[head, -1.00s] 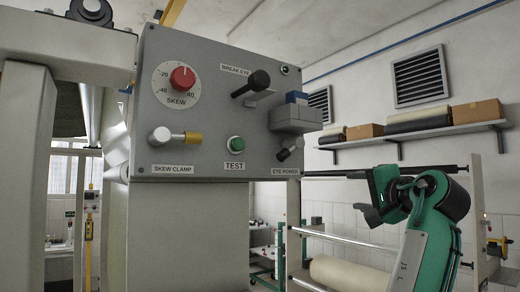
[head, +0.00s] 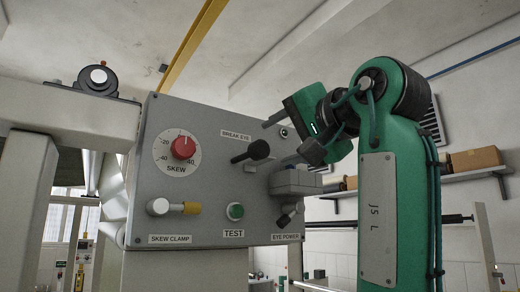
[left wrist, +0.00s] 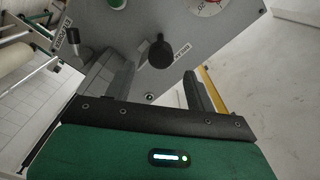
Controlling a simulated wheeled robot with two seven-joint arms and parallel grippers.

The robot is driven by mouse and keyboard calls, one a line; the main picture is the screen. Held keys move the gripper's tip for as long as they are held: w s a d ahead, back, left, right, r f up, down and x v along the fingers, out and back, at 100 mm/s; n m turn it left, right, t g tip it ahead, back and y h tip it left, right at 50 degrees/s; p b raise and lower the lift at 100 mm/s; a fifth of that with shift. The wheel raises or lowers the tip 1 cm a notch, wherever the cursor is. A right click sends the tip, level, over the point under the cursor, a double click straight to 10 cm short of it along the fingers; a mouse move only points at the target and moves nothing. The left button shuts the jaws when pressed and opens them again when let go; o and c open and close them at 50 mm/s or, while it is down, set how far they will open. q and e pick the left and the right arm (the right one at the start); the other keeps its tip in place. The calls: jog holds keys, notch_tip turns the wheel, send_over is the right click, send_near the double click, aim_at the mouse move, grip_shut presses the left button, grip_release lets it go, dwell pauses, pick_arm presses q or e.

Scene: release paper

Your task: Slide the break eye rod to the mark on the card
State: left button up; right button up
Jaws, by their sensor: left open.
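The break eye rod (head: 250,152) is a black rod with a round knob, sticking out of the grey panel under the BREAK EYE label (head: 237,134). My left gripper (head: 277,140) is open at the panel's right side, its fingers reaching toward the knob from the right. In the left wrist view, the rod's black knob (left wrist: 160,54) appears between the two open fingers (left wrist: 155,80), beyond their tips, with no contact visible. I cannot make out a marked card in either current view. My right gripper is not in view.
The panel also carries a red SKEW knob (head: 183,147), a SKEW CLAMP handle (head: 172,207), a green TEST button (head: 235,211) and an EYE POWER switch (head: 288,215). A wall shelf (head: 455,175) stands behind.

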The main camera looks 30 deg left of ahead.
aim_at(264, 148)
pick_arm(q)
jog(key=x, duration=0.7)
jog(key=shift+a, duration=0.25)
